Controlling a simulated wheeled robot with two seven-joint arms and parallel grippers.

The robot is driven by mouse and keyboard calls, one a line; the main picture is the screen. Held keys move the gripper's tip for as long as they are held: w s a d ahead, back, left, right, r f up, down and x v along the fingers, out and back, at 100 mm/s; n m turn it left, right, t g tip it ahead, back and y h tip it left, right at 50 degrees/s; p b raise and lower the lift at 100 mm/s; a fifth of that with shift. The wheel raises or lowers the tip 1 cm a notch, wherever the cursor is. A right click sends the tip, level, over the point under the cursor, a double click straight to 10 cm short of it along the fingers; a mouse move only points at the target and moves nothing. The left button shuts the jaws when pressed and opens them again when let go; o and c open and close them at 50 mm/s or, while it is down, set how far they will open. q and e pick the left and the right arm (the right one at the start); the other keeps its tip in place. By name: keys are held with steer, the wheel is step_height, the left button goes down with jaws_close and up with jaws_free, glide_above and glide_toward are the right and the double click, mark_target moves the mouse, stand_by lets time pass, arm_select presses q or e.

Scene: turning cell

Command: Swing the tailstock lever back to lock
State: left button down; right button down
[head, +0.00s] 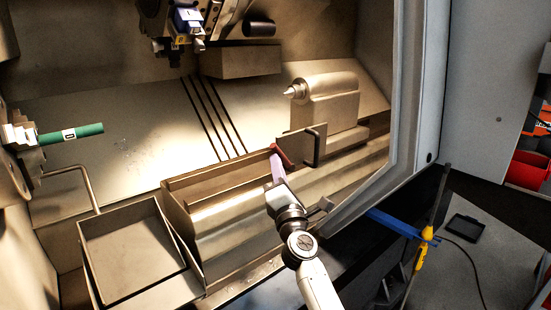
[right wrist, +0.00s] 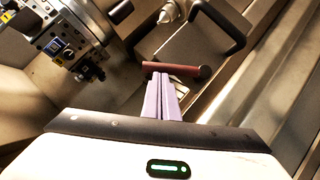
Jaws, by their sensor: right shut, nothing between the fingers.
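The tailstock (head: 328,103), a grey body with a pointed centre, stands at the right of the machine bed. A red lever (head: 281,155) shows in front of a flat plate below it; it also lies across the right wrist view (right wrist: 175,69), with a dark round hub at its right end. My right gripper (head: 276,160) has reached in from the front, its pale purple fingers shut and empty. In the right wrist view the fingertips (right wrist: 163,76) are right at the lever's lower edge, near its middle; I cannot tell if they touch. My left gripper is not in view.
A black U-shaped handle (head: 315,146) sits on the plate (head: 297,143) just right of the lever. A green bar (head: 72,134) is in the chuck at the left. The turret (head: 187,22) hangs above. The door frame (head: 400,130) borders the right side. An open tray (head: 135,250) lies front left.

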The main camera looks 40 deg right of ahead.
steer(key=r+m+g+p, duration=0.1)
steer(key=p, duration=0.1)
steer(key=d+r+m+p, duration=0.1)
steer(key=p, duration=0.2)
steer(key=shift+d+r+m+g, duration=0.1)
steer(key=shift+r+m+g, duration=0.25)
steer(key=shift+m+g, duration=0.05)
steer(key=shift+w+d+r+m+h+p, duration=0.1)
steer(key=shift+d+r+m+h+p, duration=0.1)
steer(key=shift+d+p, duration=0.4)
steer(key=shift+w+d+r+m+h+p, duration=0.1)
steer(key=shift+d+r+p, duration=0.15)
steer(key=shift+p, duration=0.55)
steer(key=shift+d, duration=0.35)
steer(key=shift+d+r+p, duration=0.15)
steer(key=shift+d+p, duration=0.05)
steer(key=shift+p, duration=0.1)
